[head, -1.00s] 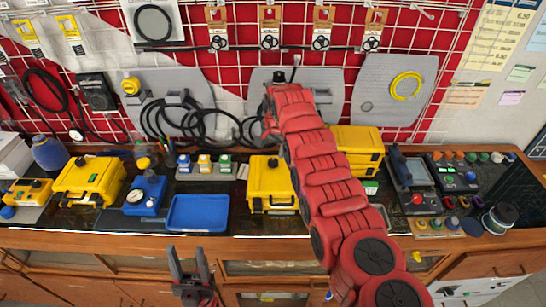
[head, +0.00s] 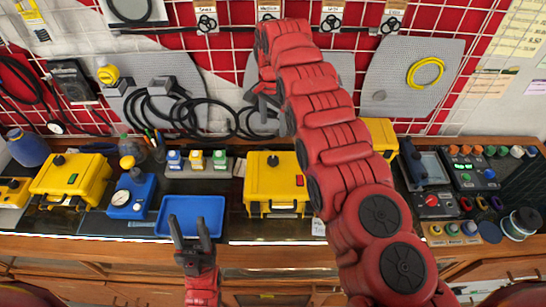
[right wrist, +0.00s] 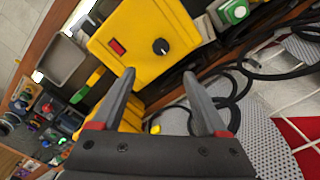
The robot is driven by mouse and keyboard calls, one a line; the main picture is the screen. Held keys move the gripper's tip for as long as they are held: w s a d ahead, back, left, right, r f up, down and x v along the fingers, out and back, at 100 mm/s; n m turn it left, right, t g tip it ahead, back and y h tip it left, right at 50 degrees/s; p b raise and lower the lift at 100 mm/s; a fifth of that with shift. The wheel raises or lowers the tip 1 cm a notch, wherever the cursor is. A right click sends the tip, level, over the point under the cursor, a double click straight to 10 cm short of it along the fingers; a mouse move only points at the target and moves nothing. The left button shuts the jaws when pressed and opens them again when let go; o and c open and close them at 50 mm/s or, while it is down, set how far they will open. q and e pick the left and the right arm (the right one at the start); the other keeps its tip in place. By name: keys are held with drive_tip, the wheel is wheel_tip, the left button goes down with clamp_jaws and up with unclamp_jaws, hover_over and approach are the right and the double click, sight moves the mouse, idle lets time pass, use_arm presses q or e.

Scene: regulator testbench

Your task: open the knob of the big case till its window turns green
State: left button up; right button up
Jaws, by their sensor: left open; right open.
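A yellow case (head: 275,183) stands in the middle of the bench. It has a black knob (right wrist: 161,46) on top and a red window (right wrist: 117,47) beside the knob; the knob also shows in the head view (head: 273,160). My right gripper (right wrist: 159,78) is open and empty, with its fingers pointing toward the case's knob side but apart from it. In the head view, the right gripper (head: 263,108) is above and behind the case, partly hidden by my arm.
A blue tray (head: 164,226) and a blue gauge box (head: 132,197) lie left of the case. Another yellow case (head: 60,187) at left shows a green window. Behind my right arm is more yellow casework (head: 381,130). Black cables (head: 190,112) hang on the back wall.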

drive_tip(key=b, duration=0.9)
hover_over(273, 159)
wheel_tip(273, 159, down, 11)
drive_tip(key=shift+a+r, duration=0.1)
drive_tip(key=shift+r, duration=0.1)
drive_tip(key=shift+f+p, duration=0.65)
drive_tip(key=shift+f, duration=1.65)
drive_tip(key=shift+c, duration=0.3)
clamp_jaws()
